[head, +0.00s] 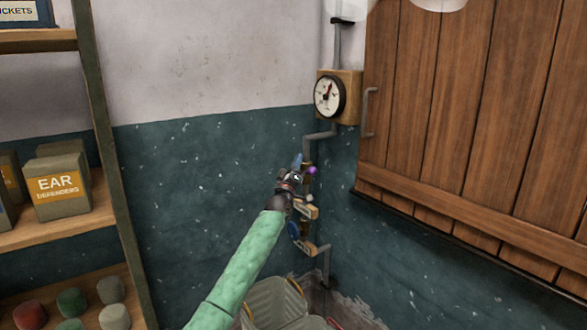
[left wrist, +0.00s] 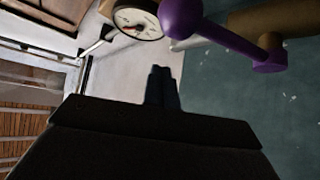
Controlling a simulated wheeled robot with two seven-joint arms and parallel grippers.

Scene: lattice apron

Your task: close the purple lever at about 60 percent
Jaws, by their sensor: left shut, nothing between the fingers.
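The purple lever shows in the head view as a small purple knob (head: 312,170) on the pipework below the gauge. In the left wrist view the purple lever (left wrist: 225,32) is large, with a round knob at one end and a thin arm running to a hub on a brass-coloured pipe. My left gripper (head: 297,174) is at the pipework, just left of the knob. Its fingers (left wrist: 162,75) are shut and empty, and appear apart from the lever in the wrist view. My arm hides part of the valve. My right gripper is not in view.
A round gauge (head: 329,96) sits on a wooden block above the pipe. A wooden shutter (head: 450,120) with a handle is on the right. A blue wheel or handle (head: 293,230) is below my gripper. Bins (head: 275,303) stand on the floor; shelves (head: 60,238) are at left.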

